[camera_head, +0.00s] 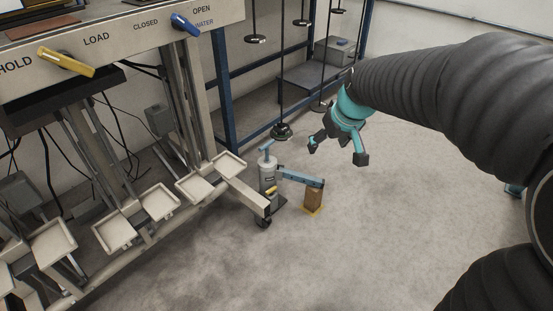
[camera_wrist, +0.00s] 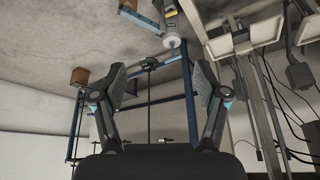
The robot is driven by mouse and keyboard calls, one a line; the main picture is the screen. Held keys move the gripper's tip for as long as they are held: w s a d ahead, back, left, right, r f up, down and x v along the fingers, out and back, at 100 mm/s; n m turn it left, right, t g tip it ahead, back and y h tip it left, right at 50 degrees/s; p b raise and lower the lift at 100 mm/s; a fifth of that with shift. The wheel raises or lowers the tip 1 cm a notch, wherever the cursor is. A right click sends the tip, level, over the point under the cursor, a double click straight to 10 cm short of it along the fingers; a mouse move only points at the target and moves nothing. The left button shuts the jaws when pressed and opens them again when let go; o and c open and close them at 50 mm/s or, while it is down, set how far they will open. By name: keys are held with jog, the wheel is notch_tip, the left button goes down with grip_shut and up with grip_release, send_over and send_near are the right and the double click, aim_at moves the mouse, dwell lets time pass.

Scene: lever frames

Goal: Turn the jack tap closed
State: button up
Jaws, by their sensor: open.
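A small grey jack (camera_head: 267,172) stands on the floor by the frame's foot, with a blue T-shaped handle (camera_head: 267,146) on top. A small yellow lever (camera_head: 271,189), apparently the jack tap, sits low on its body; its exact angle is too small to tell. A blue arm (camera_head: 302,178) reaches right from the jack over a wooden block (camera_head: 313,198). My gripper (camera_head: 337,150) is open and empty, up and right of the jack and apart from it.
A panel (camera_head: 120,35) with a yellow lever (camera_head: 66,62) and a blue lever (camera_head: 185,24) stands at upper left. Pale trays (camera_head: 115,233) on a beige frame lie below it. Hanging rods and a blue frame (camera_head: 222,100) are behind the jack. Floor right of the block is clear.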

jog(key=w+a+f+n, duration=0.1)
jog(key=w+a+f, duration=0.2)
jog(key=w+f, duration=0.35)
jog(key=w+a+f+n, duration=0.1)
jog(key=w+a+f, duration=0.2)
jog(key=w+f, duration=0.35)
jog(key=n+g+y+b, duration=0.1)
jog(key=n+b, duration=0.1)
jog(key=n, duration=0.1)
send_near(272, 189)
jog(key=x, duration=0.8)
jog(key=shift+a+f, duration=0.15)
jog(key=shift+f, duration=0.15)
jog(key=c, duration=0.9)
jog(key=shift+o, duration=0.2)
